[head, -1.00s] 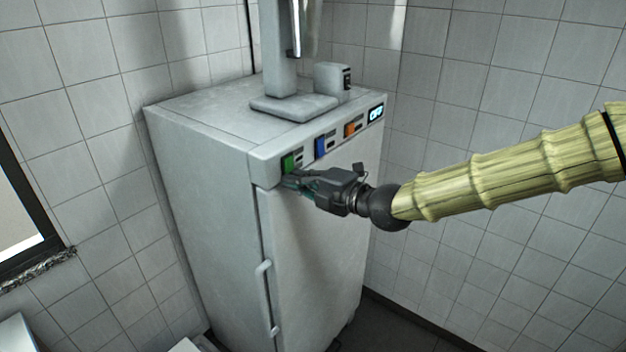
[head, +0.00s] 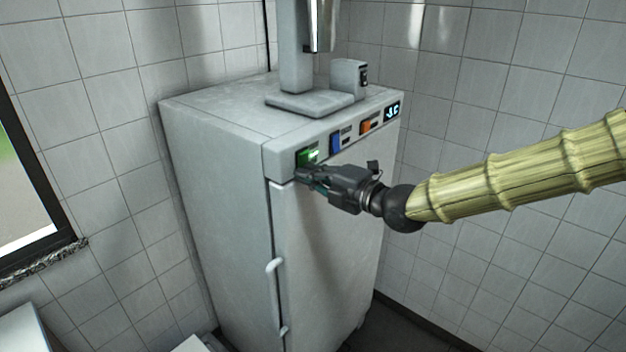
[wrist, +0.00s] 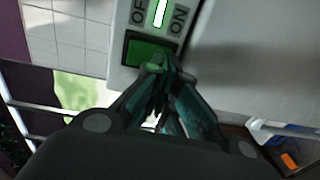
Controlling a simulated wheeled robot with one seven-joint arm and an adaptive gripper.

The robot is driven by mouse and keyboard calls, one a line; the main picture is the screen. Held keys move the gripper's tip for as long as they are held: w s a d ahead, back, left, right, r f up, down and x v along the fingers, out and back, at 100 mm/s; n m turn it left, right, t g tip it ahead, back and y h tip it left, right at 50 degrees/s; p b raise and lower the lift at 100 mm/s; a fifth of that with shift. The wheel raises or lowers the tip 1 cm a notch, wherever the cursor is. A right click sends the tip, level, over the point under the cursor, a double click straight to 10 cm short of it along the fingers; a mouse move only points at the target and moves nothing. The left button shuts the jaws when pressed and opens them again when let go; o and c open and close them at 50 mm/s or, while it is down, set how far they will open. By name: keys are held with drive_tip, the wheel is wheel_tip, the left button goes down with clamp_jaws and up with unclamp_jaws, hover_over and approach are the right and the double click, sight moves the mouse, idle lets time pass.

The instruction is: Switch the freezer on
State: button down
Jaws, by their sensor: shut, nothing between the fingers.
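The freezer (head: 232,215) is a tall pale grey cabinet with a door handle (head: 274,290) on its front. Its top front panel carries a green switch (head: 303,159), a blue one (head: 336,144) and an orange one (head: 366,127). The small display (head: 393,111) at the panel's right is lit with characters I cannot read surely. A label by the green switch is lit. My gripper (head: 301,174) is shut and empty, its tips at the lower edge of the green switch. In the wrist view the green switch (wrist: 146,52) shows beside a lit OFF/ON label (wrist: 160,13); touching is unclear.
A grey stand with a column (head: 296,103) and a small box (head: 349,80) sit on top of the freezer. Tiled walls stand behind and to the right. A window (head: 30,200) is at the left.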

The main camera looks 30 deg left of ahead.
drive_tip(key=s+d+f+b, duration=0.1)
drive_tip(key=d+b, duration=0.4)
drive_tip(key=d, duration=0.8)
drive_tip(key=shift+s+d+f, duration=0.25)
drive_tip(key=shift+d+f, duration=0.1)
drive_tip(key=shift+f, duration=0.05)
drive_tip(key=s+d+f+m+t+h, duration=0.1)
drive_tip(key=d+f+m+h, duration=0.2)
drive_tip(key=d+f+m, duration=0.7)
drive_tip(key=s+d+f+m+h, duration=0.2)
drive_tip(key=f+m, duration=0.2)
drive_tip(key=f, duration=1.2)
drive_tip(key=s+d+f+m+t+h, duration=0.1)
drive_tip(key=d+f+m+h, duration=0.2)
drive_tip(key=d+f+m, duration=0.7)
drive_tip(key=s+d+f+m+g+h, duration=0.4)
drive_tip(key=s+d+f+m+h, duration=0.5)
drive_tip(key=s+d+f, duration=1.2)
drive_tip(key=s+d+m, duration=0.2)
drive_tip(key=d, duration=0.1)
drive_tip(key=shift+s, duration=0.35)
